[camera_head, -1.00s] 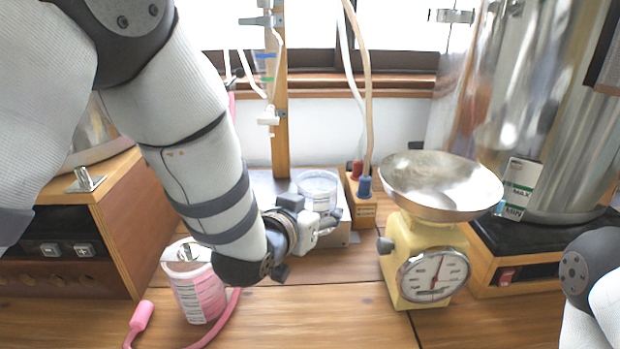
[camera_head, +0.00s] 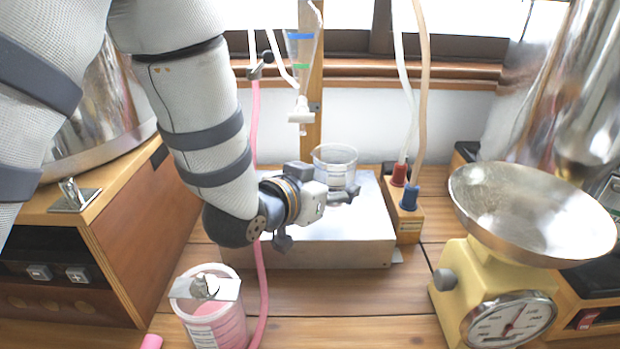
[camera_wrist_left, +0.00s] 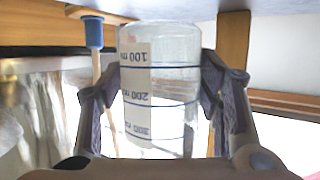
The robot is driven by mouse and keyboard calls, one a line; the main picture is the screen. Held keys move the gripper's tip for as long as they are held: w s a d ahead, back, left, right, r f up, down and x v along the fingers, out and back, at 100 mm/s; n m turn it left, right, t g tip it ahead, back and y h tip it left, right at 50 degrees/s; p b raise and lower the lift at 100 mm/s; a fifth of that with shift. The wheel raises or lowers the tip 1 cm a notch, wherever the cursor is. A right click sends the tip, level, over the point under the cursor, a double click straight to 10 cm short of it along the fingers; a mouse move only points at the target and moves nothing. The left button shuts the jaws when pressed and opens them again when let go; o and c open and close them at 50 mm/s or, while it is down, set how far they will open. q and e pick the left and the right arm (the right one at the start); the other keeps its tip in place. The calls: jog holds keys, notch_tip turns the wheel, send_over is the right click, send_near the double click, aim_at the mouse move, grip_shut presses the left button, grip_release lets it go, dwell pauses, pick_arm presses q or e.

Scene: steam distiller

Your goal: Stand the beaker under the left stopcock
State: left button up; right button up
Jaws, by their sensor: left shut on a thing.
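My left gripper (camera_head: 338,193) is shut on the clear glass beaker (camera_head: 335,157), with its fingers on either side of the glass. In the left wrist view the beaker (camera_wrist_left: 172,95) appears upside down, its base toward the top and its label readable from 100. The beaker is over the metal box; whether it touches the top is unclear. A white stopcock (camera_head: 300,117) hangs below a tube with blue and green bands. In the head view the beaker is right of and lower than this stopcock. My right gripper is not in view.
The metal box (camera_head: 340,250) has bare top in front. A wooden block with red and blue plugs (camera_head: 405,215) stands close on its right. A yellow scale (camera_head: 480,290) with a steel pan is further right. A pink-filled jug (camera_head: 213,315) and pink hose stand at front left.

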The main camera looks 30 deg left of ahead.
pick_arm(q)
jog(key=w+a, duration=0.1)
jog(key=a, duration=0.1)
jog(key=w+a, duration=0.1)
jog(key=a, duration=0.2)
jog(key=w+a, duration=0.1)
jog(key=a, duration=0.1)
jog(key=shift+w+a, duration=0.2)
jog(key=shift+w, duration=0.1)
jog(key=f, duration=0.4)
jog(key=shift+w+a+b, duration=0.1)
jog(key=shift+a+b, duration=0.2)
jog(key=shift+b, duration=0.1)
jog(key=shift+r, duration=0.3)
jog(key=shift+f, duration=0.25)
jog(key=o, duration=1.3)
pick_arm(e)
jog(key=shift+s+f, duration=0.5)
